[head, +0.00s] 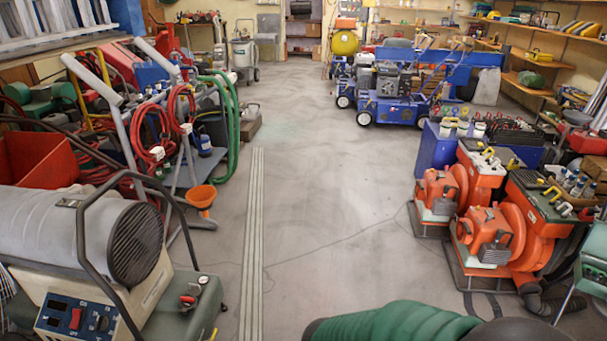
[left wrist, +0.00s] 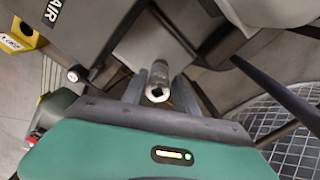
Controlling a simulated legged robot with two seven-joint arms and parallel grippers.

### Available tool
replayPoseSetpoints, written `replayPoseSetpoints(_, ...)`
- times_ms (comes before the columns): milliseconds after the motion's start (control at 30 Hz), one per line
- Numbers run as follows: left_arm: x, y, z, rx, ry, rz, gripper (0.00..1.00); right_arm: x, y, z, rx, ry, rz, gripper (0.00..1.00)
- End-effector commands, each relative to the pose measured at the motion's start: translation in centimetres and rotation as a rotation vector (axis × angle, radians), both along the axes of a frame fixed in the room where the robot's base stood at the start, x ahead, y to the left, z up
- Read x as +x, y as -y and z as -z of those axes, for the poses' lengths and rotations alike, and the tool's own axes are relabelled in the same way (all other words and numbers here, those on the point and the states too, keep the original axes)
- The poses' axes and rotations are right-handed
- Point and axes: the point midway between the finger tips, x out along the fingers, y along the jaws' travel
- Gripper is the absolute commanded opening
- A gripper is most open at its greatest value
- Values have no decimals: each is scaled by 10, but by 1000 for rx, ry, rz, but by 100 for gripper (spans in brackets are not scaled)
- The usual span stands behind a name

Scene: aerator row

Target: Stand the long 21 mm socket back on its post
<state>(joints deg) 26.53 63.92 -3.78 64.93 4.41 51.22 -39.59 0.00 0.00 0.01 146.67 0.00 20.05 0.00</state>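In the left wrist view, a grey metal socket (left wrist: 158,82) shows between the two fingertips of my left gripper (left wrist: 160,84). Its end with a dark square hole faces the camera. The fingers lie close on both sides of it, and the gripper looks shut on it. No size mark can be read on it. I cannot make out a post for it in either view. Neither gripper shows in the head view, and my right gripper is in no view.
The left wrist view shows dark and grey machine parts, a yellow block (left wrist: 14,40) and a mesh grille (left wrist: 290,135). In the head view, a grey cylindrical heater (head: 80,235) stands left, orange machines (head: 490,235) right, blue machines (head: 390,95) farther back. The middle floor (head: 320,190) is clear.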

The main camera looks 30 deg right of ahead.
Motion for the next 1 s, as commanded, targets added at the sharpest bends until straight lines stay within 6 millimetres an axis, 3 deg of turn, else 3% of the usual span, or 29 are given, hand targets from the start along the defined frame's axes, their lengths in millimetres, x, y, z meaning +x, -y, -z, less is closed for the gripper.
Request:
replayPoseSetpoints(33, 0, 0, 0, 0, 0, 0, 27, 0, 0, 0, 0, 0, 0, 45)
replayPoseSetpoints(267, 0, 0, 0, 0, 0, 0, 0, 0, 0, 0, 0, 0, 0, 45)
replayPoseSetpoints(467, 0, 0, -4, 0, 0, 0, 0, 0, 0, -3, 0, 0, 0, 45)
replayPoseSetpoints(1000, 0, 0, -62, 1, 0, -1, 0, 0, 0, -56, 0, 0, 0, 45)
